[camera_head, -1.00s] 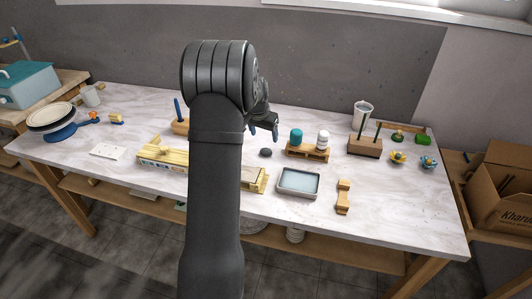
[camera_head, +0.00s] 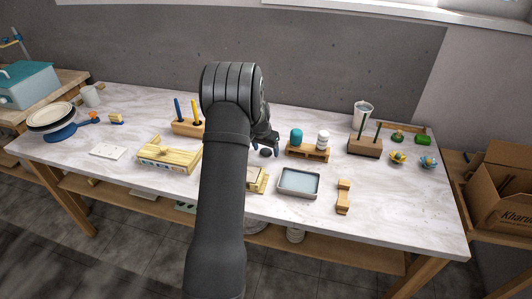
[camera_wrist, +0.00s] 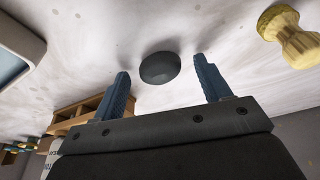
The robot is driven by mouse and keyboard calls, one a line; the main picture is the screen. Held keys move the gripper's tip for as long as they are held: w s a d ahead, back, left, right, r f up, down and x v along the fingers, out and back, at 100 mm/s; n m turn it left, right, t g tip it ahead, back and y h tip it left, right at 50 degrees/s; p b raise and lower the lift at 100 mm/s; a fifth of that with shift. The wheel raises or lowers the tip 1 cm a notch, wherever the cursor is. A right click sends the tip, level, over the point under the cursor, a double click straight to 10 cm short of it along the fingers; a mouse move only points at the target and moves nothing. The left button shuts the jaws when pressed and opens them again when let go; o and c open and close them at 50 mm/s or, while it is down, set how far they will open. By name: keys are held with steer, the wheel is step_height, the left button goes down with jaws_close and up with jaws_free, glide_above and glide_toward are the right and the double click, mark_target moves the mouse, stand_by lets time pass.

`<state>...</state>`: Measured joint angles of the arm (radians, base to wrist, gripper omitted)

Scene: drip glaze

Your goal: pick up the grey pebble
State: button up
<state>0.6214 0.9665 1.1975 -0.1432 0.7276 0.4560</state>
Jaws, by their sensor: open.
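The grey pebble (camera_head: 266,152) is a small dark rounded stone on the marble tabletop. In the wrist view the pebble (camera_wrist: 160,67) lies ahead of the fingertips, centred roughly between them. My gripper (camera_head: 263,148) is low over the table right at the pebble in the head view, and it partly overlaps it there. In the wrist view my gripper (camera_wrist: 163,72) has its two blue fingers spread wide with nothing between them. I cannot tell the exact height of the fingertips above the table.
A wooden rack (camera_head: 307,153) with a teal and a white jar stands just right of the pebble. A shallow tray (camera_head: 299,195) of pale liquid lies in front. A yellow wooden piece (camera_wrist: 291,37) stands to the right in the wrist view.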

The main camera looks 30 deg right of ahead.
mark_target(269, 152)
steer(key=c, duration=1.1)
steer(key=shift+r, duration=0.1)
steer(key=shift+r, duration=0.55)
steer(key=r, duration=0.1)
steer(key=s+r, duration=0.1)
steer(key=r, duration=0.1)
steer(key=shift+s+d+r, duration=0.15)
steer(key=shift+d+r, duration=0.2)
steer(key=shift+r, duration=0.05)
steer(key=s+d+r, duration=0.1)
steer(key=s+r, duration=0.1)
steer(key=s, duration=0.1)
steer(key=s+d+r, duration=0.1)
steer(key=s+r, duration=0.1)
steer(key=s, duration=0.1)
steer(key=s+d+r, duration=0.2)
steer(key=s, duration=0.1)
steer(key=shift+s, duration=0.25)
